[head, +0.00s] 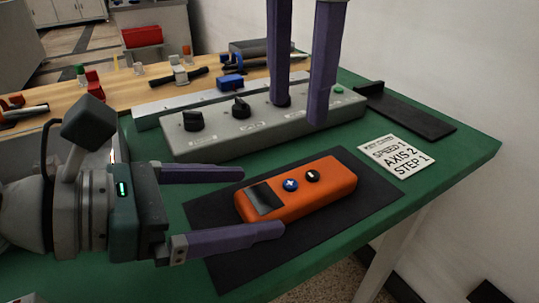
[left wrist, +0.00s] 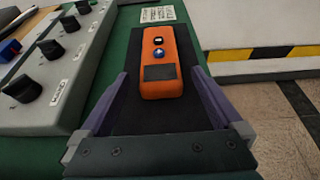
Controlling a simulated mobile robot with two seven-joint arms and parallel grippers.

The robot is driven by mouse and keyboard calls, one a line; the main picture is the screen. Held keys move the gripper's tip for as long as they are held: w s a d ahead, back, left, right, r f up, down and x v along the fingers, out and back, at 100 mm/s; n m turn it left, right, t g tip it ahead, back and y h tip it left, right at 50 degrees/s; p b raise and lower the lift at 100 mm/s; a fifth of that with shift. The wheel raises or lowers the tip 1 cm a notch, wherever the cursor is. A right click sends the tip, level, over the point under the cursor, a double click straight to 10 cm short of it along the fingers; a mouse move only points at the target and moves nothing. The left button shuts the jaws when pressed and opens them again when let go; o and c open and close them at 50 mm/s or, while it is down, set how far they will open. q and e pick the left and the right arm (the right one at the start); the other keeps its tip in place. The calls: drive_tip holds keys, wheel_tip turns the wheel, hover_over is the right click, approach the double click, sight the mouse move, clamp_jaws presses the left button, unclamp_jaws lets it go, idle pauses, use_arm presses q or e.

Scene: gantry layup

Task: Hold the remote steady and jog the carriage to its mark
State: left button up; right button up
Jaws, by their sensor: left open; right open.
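The orange remote (head: 330,187) lies on a black mat (head: 225,270), with a dark screen and two round buttons, one blue plus and one black minus. In the left wrist view the remote (left wrist: 160,60) lies ahead, between my fingers' lines. My left gripper (head: 263,201) is open, its fingertips on either side of the remote's screen end, with no visible grip. My right gripper (head: 299,112) is open, pointing down over the grey control box (head: 215,141). Its left finger partly hides a third dark knob.
A white card (head: 397,156) reads speed 1, axis 2, step 1. A grey rail (head: 155,113) runs behind the box, near a blue block (head: 230,82). A black tray (head: 415,115) lies at the far right. Several small parts stand on the wooden bench behind.

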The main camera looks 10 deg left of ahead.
sight(266, 200)
use_arm(q)
drive_tip(key=shift+x, duration=1.2)
drive_tip(key=shift+c, duration=0.4)
clamp_jaws()
use_arm(e)
drive_tip(key=shift+c, duration=0.2)
clamp_jaws()
idle(1.5)
